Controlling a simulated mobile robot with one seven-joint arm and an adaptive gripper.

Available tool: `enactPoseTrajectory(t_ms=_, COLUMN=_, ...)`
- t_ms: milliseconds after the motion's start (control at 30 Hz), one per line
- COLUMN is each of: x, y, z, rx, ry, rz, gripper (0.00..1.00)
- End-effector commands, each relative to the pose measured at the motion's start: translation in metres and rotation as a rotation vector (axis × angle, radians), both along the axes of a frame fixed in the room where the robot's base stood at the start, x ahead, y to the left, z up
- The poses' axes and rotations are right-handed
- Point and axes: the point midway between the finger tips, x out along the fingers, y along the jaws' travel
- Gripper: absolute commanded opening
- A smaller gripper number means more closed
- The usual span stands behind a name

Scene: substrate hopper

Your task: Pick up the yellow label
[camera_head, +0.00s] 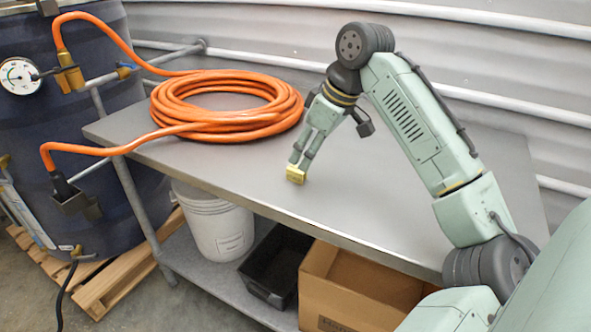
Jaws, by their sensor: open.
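A small yellow piece, which looks like the yellow label (296,174), is at the tip of my gripper, close above or on the grey metal table (400,205), near its front edge. My gripper (299,162) points down at it from above, with its fingers at the top of the yellow piece. The fingers are open, though they look close together from this angle. I cannot tell whether the fingertips touch the yellow piece or whether it rests fully on the table.
A coiled orange hose (227,105) lies on the table, left of my gripper. A dark tank (45,130) with a gauge (18,76) stands at the left. A white bucket (217,225), a black bin (273,265) and a cardboard box (355,290) sit on the lower shelf. The table's right side is clear.

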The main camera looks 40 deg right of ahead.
Motion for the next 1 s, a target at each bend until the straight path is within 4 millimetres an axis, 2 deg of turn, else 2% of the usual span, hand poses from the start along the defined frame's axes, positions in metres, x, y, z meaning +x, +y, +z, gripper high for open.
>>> enactPoseTrajectory(t_ms=167, x=0.005, y=0.003, z=-0.011, rx=-0.001, ry=0.001, rz=0.001, gripper=0.43)
enactPoseTrajectory(t_ms=433, x=0.019, y=0.009, z=-0.046, rx=-0.001, ry=0.000, rz=0.000, gripper=0.43)
enactPoseTrajectory(t_ms=733, x=0.022, y=0.009, z=-0.053, rx=-0.001, ry=-0.002, rz=-0.002, gripper=0.43)
enactPoseTrajectory(t_ms=1000, x=0.022, y=0.009, z=-0.052, rx=0.000, ry=-0.003, rz=-0.002, gripper=0.25)
